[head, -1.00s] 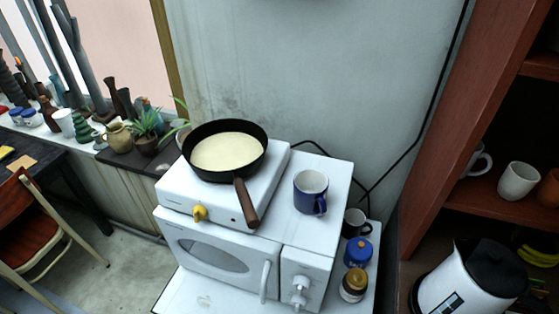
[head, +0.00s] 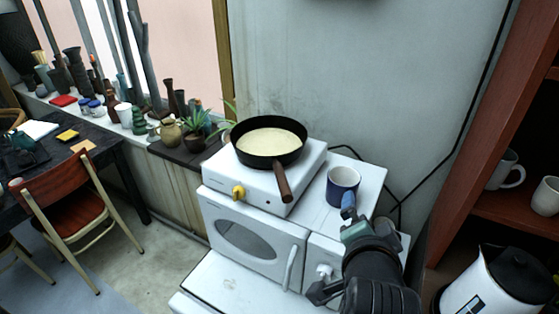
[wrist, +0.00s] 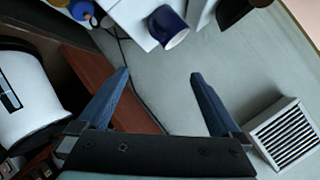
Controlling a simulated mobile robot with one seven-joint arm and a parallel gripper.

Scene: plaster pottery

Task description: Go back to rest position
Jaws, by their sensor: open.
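My gripper (wrist: 160,74) is open and empty in the wrist view, its two blue fingers spread apart. In the head view my arm comes in from the lower right, and a blue finger overlaps the lower edge of a dark blue mug (head: 341,188). The mug stands on the white oven (head: 253,243), right of the hot plate. In the wrist view the mug (wrist: 168,27) lies beyond the fingertips, not between them. The mug's handle is mostly hidden in the head view.
A black pan (head: 268,142) with pale contents sits on the hot plate (head: 227,179). A white kettle (head: 470,290) stands at the lower right beside a red-brown shelf (head: 455,190). A wooden chair (head: 75,195) is at the left. Open floor lies between chair and oven.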

